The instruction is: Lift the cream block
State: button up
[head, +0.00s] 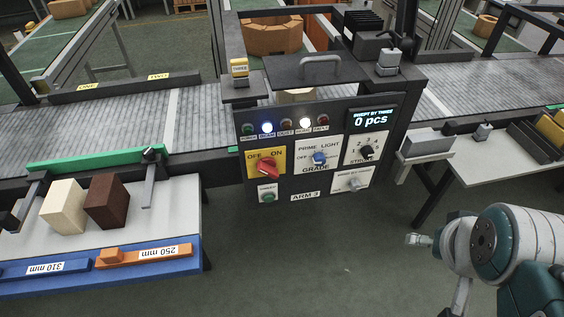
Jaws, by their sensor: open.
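The cream block (64,206) stands on the pale side table at the lower left, with its top and front faces in clear view. A dark brown block (107,202) stands close beside it on the right. My gripper (433,276) is at the lower right, far from the cream block. It is open and appears empty, with one finger pointing left and the other running down to the bottom edge of the picture, where it is cut off.
A control panel (314,190) with a red switch stands mid-scene, between the table and my gripper. A blue tray edge (60,284) and an orange bar marked 250 mm (150,254) lie before the blocks. A green rail (75,163) runs behind them. Dark floor (330,265) is clear.

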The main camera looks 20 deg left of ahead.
aim_at(291, 96)
jog(key=u, duration=0.25)
jog(key=i+u, duration=0.35)
jog(key=i+l+u, duration=0.3)
jog(key=k+l+u, duration=0.15)
jog(key=k+l, duration=0.15)
jog(key=k+l+u, duration=0.15)
jog(key=k, duration=0.3)
jog(key=i+j+u, duration=0.1)
jog(key=i, duration=1.05)
jog(key=i+l, duration=0.25)
